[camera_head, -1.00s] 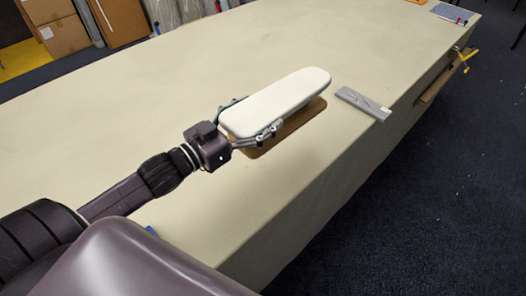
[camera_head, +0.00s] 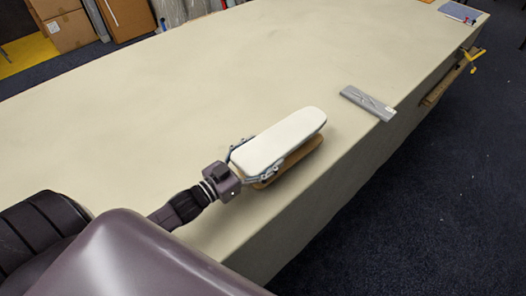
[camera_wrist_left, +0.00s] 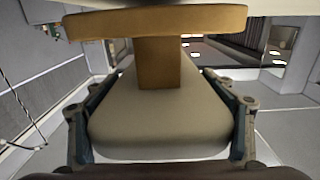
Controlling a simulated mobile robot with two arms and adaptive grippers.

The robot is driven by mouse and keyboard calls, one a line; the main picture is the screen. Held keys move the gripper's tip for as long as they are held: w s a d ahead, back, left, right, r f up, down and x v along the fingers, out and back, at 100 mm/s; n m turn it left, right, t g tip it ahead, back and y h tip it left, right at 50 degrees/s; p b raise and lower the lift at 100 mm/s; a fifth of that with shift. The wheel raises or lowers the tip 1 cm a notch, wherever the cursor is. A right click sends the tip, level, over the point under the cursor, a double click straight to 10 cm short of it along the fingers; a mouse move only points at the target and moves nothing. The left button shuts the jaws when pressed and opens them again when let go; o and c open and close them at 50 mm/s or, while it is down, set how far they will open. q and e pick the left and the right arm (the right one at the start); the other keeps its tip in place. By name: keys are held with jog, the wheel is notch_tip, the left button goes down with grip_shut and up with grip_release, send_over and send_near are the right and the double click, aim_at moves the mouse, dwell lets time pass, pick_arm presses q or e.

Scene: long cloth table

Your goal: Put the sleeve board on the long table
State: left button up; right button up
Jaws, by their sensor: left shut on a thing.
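The sleeve board (camera_head: 280,139) has a white padded top and a brown wooden base below it. My left gripper (camera_head: 252,163) is shut on its near end, one finger on each side of the padded top. In the left wrist view the sleeve board (camera_wrist_left: 160,115) sits between the two fingers (camera_wrist_left: 160,130), with its wooden post and base showing. The board is over the long table (camera_head: 180,90), close to its right edge. I cannot tell for sure whether the base touches the cloth. My right gripper is not in view.
A grey flat object (camera_head: 367,103) lies at the table's right edge, beyond the board. A blue-grey item (camera_head: 460,12) lies at the far corner. A wooden bar with a yellow clamp (camera_head: 466,66) is at the table's side. Cloth to the left is clear.

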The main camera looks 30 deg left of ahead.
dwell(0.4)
pick_arm(q)
jog(key=shift+f+b, duration=0.35)
jog(key=shift+f, duration=0.05)
jog(key=o, duration=1.6)
jog(key=shift+s+f, duration=0.1)
jog(key=shift+f, duration=0.1)
jog(key=shift+c, duration=0.2)
jog(key=o, duration=0.5)
jog(key=shift+f, duration=0.1)
jog(key=shift+c, duration=0.2)
